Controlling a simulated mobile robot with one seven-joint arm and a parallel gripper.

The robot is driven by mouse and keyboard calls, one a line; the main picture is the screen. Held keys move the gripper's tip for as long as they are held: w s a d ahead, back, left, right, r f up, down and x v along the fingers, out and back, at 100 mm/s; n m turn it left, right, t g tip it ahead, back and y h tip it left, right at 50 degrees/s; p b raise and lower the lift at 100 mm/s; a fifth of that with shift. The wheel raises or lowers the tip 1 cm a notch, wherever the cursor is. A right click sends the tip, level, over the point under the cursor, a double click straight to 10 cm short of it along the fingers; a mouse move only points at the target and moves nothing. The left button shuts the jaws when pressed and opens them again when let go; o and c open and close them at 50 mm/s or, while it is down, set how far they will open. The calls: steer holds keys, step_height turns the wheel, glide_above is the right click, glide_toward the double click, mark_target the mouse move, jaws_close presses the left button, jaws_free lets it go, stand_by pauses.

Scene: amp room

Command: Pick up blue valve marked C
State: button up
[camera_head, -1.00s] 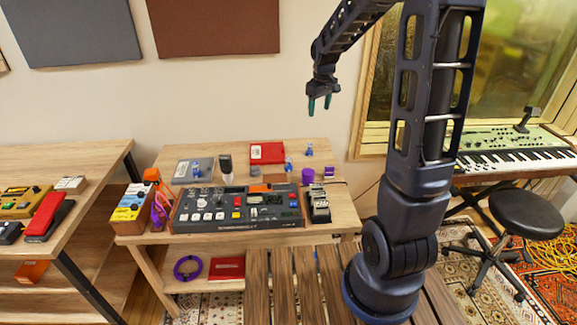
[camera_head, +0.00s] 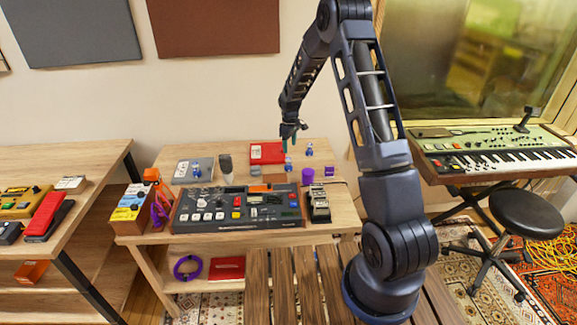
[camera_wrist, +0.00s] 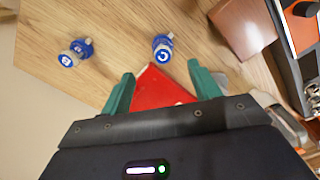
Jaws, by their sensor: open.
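The blue valve marked C (camera_wrist: 163,47) stands on the wooden table in the wrist view, with a blue top and a pale lower part. In the head view it shows (camera_head: 288,165) just below my gripper. A second blue valve, with what looks like a B (camera_wrist: 76,50), is to its left in the wrist view; it also shows in the head view (camera_head: 309,151). My gripper (camera_head: 290,142) is open and empty above the table. In the wrist view its green fingertips (camera_wrist: 160,76) are spread, with valve C beyond the gap between them.
A red flat item (camera_head: 267,153) lies beside the valves. A brown block (camera_head: 275,179), a purple cylinder (camera_head: 308,176) and a large mixer (camera_head: 238,208) are nearby. The wall is behind the table.

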mark_target(289, 164)
steer(key=shift+a+f, duration=0.15)
steer(key=shift+f, duration=2.75)
steer(key=shift+a+f, duration=0.1)
steer(key=shift+f, duration=2.8)
steer(key=c, duration=1.1)
steer(key=shift+r, duration=0.15)
